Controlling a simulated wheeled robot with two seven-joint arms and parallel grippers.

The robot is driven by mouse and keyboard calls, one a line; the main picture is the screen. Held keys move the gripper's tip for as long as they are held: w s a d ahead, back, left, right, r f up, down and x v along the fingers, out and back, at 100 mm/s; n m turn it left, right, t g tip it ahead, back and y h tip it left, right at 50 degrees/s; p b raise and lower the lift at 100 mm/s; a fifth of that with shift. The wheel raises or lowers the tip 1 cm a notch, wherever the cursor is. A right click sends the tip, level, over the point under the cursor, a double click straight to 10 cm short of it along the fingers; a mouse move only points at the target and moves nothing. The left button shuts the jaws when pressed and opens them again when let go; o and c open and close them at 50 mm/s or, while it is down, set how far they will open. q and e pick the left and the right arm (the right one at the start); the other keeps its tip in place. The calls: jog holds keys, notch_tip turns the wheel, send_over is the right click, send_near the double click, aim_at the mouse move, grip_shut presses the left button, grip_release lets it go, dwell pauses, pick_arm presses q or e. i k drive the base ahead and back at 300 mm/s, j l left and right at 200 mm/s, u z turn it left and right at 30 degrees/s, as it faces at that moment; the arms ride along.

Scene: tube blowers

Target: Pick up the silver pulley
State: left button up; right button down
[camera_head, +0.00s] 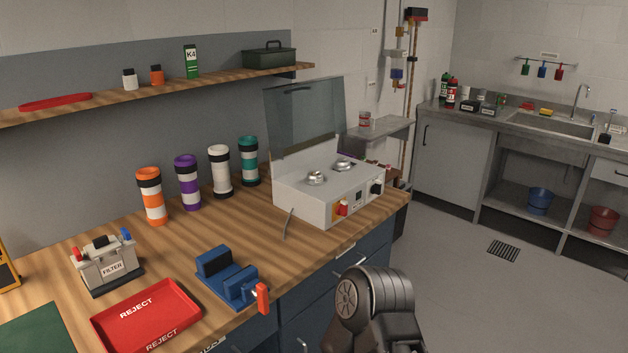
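No thing is plainly recognisable as a silver pulley. Two small round silver parts sit on top of the white machine (330,195) on the wooden bench: a nearer one (316,178) and a farther one (343,164). I cannot tell whether either is the pulley. A dark grey ribbed link of my own arm shows at the bottom, right of the bench front. Neither of my grippers is in view.
On the wooden bench (265,218) stand several banded tubes, a filter box (106,262), a red reject tray (148,312) and a blue vise (228,276). A clear raised lid (305,112) stands behind the machine. Floor (470,290) is open at right.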

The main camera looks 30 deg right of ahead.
aim_at(311, 179)
jog(key=i+l, duration=0.15)
jog(key=l, duration=0.45)
jog(key=i+l, duration=0.1)
jog(key=l, duration=0.45)
jog(key=i+l, duration=0.15)
jog(key=l, duration=0.45)
jog(key=i+l, duration=0.15)
jog(key=l, duration=0.45)
jog(key=i+l, duration=0.15)
jog(key=l, duration=0.4)
jog(key=i+l, duration=0.1)
jog(key=l, duration=0.5)
jog(key=i+l, duration=0.15)
jog(key=l, duration=0.45)
jog(key=i+l, duration=0.15)
jog(key=l, duration=0.4)
jog(key=u, duration=0.05)
